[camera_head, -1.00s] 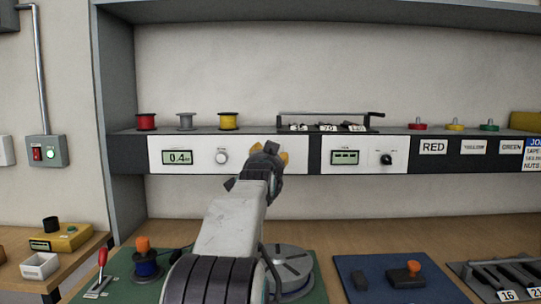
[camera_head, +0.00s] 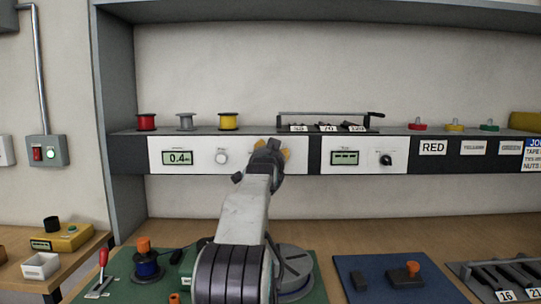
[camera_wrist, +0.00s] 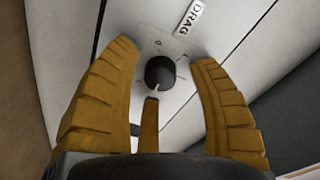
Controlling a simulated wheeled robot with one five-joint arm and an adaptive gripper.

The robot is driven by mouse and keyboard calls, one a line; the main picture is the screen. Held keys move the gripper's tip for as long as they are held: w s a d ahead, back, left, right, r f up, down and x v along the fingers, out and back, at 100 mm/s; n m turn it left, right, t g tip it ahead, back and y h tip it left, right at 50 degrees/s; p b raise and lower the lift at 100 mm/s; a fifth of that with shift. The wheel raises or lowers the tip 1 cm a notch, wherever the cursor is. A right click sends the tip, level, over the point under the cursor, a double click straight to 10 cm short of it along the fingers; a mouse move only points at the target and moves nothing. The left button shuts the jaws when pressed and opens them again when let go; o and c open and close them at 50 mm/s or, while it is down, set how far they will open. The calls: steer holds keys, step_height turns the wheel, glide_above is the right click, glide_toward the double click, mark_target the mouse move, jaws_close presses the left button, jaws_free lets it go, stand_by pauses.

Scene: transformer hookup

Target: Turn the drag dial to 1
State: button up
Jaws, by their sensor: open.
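The drag dial (camera_wrist: 160,72) is a round black knob on a white panel in the wrist view, beside the printed word DRAG. A small white pointer mark shows on the knob's lower edge in that view. Small scale marks, including what look like a 0 and a 1, are printed above and to the right of the knob. My gripper (camera_wrist: 163,55) is open, with one yellow finger on each side of the knob; contact is not visible. In the head view my gripper (camera_head: 268,155) is in front of the white panel (camera_head: 195,168) and hides the dial.
A second panel with a black knob (camera_head: 386,159) is to the right. Spools (camera_head: 228,121) and a rack (camera_head: 330,118) stand on the shelf above. A round grey plate (camera_head: 291,260) lies below.

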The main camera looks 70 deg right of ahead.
steer(key=shift+c, duration=0.5)
jaws_close()
steer(key=shift+r, duration=0.1)
steer(key=shift+n, duration=0.3)
steer(key=shift+n+t+h+b, duration=0.3)
steer(key=shift+n+b, duration=0.3)
steer(key=shift+n, duration=3)
steer(key=shift+w, duration=0.1)
steer(key=shift+a, duration=0.1)
steer(key=shift+o, duration=0.5)
jaws_free()
